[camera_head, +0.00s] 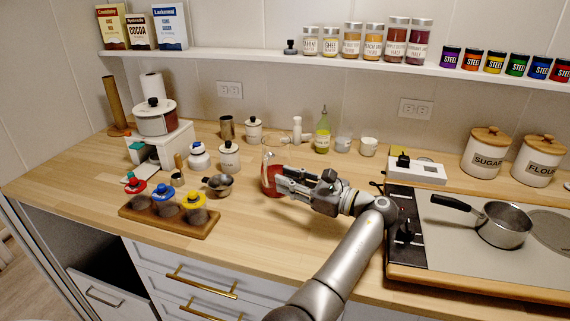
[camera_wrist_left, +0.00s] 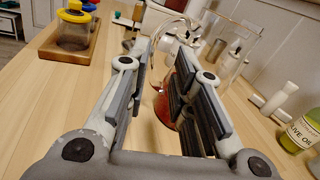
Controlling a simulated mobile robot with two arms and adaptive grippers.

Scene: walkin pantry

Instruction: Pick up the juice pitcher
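The juice pitcher (camera_head: 270,184) is clear glass with red juice low inside. It stands upright on the wooden counter, left of my left gripper (camera_head: 285,182) in the head view, and the fingers partly cover it. In the left wrist view the pitcher (camera_wrist_left: 161,105) shows through the gap between the fingers (camera_wrist_left: 162,75), with its curved glass handle near the fingertips. The right finger hides part of its body. The fingers are apart, and I cannot tell whether either touches the glass. My right gripper is not in view.
A wooden rack (camera_head: 169,222) with colour-lidded jars and a small metal pot (camera_head: 219,185) stand to the left. An olive oil bottle (camera_head: 322,139) and white canisters are behind. A stove (camera_head: 462,243) with a saucepan (camera_head: 503,225) is right. The front counter is clear.

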